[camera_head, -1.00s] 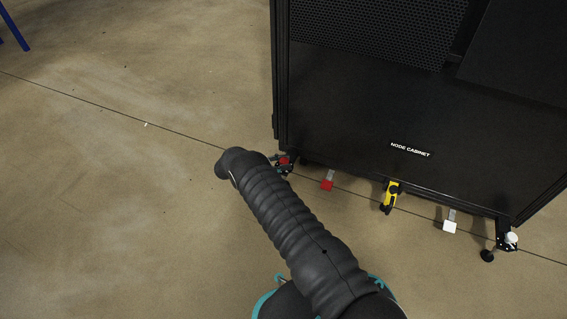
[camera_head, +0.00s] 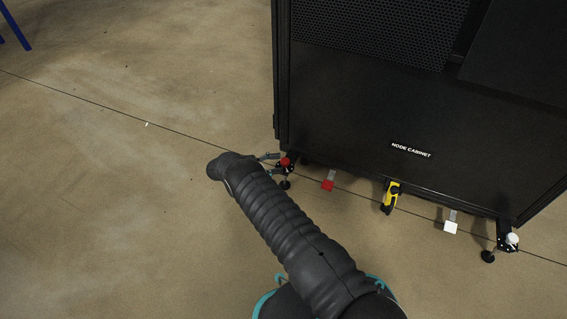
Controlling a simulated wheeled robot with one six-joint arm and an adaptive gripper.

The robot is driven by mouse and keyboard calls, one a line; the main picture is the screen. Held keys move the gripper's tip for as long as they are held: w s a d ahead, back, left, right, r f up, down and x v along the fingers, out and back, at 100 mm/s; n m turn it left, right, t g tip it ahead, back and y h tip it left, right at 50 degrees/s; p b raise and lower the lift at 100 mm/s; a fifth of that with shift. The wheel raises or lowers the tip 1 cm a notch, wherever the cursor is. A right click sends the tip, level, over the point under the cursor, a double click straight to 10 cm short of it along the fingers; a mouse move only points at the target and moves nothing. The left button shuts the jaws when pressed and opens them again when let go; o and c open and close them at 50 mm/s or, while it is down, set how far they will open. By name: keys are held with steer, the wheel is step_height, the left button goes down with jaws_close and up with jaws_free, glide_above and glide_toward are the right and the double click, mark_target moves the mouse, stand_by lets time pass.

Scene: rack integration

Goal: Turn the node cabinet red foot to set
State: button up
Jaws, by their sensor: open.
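The black node cabinet (camera_head: 350,110) stands on the floor at the right, with a white "NODE CABINET" label on its lower front. The fingers look open, one above the other in the picture, around or close beside the knob. I cannot tell whether they touch it. My black sleeved arm hides much of the gripper.
A red tab (camera_head: 328,184), a yellow-and-black part (camera_head: 391,194) and a white tab (camera_head: 450,227) sit along the cabinet's lower edge. A white-topped foot (camera_head: 511,239) is at the right corner. The floor left of the cabinet is clear. Blue legs (camera_head: 14,27) show at the top left.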

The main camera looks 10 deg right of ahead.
steer(key=shift+a, duration=2.05)
